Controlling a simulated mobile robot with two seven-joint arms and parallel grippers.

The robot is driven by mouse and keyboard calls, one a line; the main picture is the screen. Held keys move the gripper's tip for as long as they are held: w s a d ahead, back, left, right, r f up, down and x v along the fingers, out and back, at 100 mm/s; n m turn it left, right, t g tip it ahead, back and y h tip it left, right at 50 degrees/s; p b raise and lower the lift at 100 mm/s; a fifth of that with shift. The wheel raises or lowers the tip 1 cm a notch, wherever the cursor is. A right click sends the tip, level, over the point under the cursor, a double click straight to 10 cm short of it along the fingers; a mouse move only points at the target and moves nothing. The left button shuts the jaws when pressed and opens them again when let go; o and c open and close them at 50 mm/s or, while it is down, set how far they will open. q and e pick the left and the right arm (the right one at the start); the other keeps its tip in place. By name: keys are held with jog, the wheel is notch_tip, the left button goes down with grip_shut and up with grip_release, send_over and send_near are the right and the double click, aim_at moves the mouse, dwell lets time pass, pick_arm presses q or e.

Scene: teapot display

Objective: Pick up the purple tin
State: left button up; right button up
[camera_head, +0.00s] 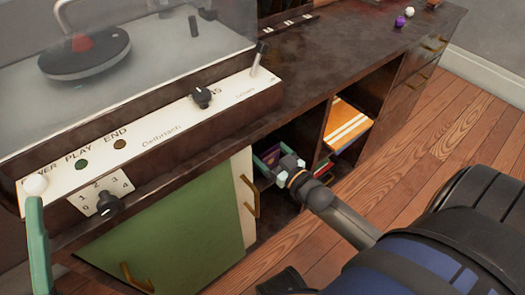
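My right arm comes in from the lower right and reaches into the dark open compartment of the cabinet. My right gripper (271,161) has its green fingers apart inside that compartment. A small dark purple thing with a yellowish mark, likely the purple tin (269,156), shows between or just behind the fingers. At this size I cannot tell whether the fingers press on it. A green upright piece (38,245) at the lower left edge looks like part of my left gripper. Its opening is not shown.
The cabinet's dark top (330,50) carries a record player (85,52) under a clear cover. A green door (170,235) with brass handles is at the lower left. An orange striped item (347,121) sits in the neighbouring compartment. Purple (400,21) and white balls lie at the far end.

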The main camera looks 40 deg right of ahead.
grip_shut()
dwell(0.4)
jog(key=shift+r, duration=0.1)
